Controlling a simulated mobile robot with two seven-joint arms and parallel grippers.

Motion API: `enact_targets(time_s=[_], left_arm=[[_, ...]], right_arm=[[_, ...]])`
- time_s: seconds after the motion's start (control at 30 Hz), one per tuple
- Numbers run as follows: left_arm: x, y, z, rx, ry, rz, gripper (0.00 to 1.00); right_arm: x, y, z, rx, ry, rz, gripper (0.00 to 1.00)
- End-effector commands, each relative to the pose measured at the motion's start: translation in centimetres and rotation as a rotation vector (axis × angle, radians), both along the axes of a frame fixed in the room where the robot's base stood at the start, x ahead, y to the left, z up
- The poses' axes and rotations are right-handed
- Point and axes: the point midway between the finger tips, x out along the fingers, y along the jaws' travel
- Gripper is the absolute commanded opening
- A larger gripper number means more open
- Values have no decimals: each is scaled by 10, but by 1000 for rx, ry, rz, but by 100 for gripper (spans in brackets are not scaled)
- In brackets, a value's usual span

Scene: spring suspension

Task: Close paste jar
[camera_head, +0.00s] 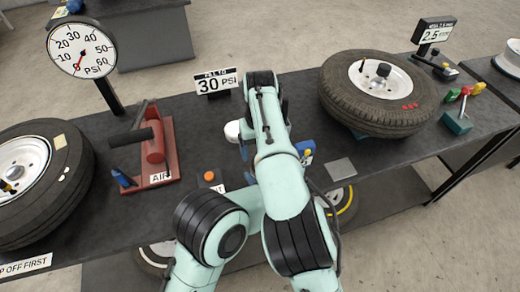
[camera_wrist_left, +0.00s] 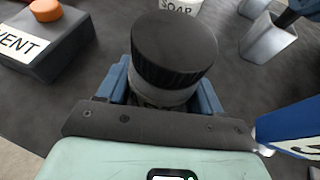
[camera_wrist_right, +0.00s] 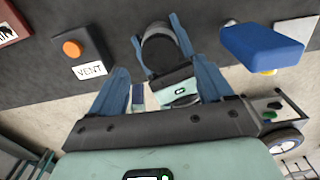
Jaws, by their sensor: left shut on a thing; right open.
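The paste jar, with a wide black ribbed lid (camera_wrist_left: 174,48) on top and a greyish body below, is between the blue fingers of my left gripper (camera_wrist_left: 165,92) in the left wrist view. I cannot tell whether the lid is fully seated. In the right wrist view the dark lid (camera_wrist_right: 160,50) shows beyond my right gripper (camera_wrist_right: 160,84), which is open and empty with its fingers spread towards the left gripper's body.
An orange-buttoned VENT box (camera_wrist_right: 80,50) stands near the jar. A blue block-like object (camera_wrist_right: 262,45) is on the other side. A white SOAP container (camera_wrist_left: 180,5) and grey cups (camera_wrist_left: 268,40) stand behind. Tyres (camera_head: 378,92) occupy both bench sides.

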Motion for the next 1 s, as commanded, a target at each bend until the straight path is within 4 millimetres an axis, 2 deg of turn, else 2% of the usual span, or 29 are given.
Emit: enact_targets(time_s=[0.13, 0.27, 0.37, 1.0], left_arm=[[0, 0, 0, -1, 1, 0, 0], [0, 0, 0, -1, 1, 0, 0], [0, 0, 0, -1, 1, 0, 0], [0, 0, 0, -1, 1, -1, 0]], right_arm=[[0, 0, 0, 0, 1, 26, 76], [0, 0, 0, 0, 3, 159, 76], [-1, 0, 1, 2, 6, 346, 76], [-2, 1, 12, 13, 13, 1843, 76]])
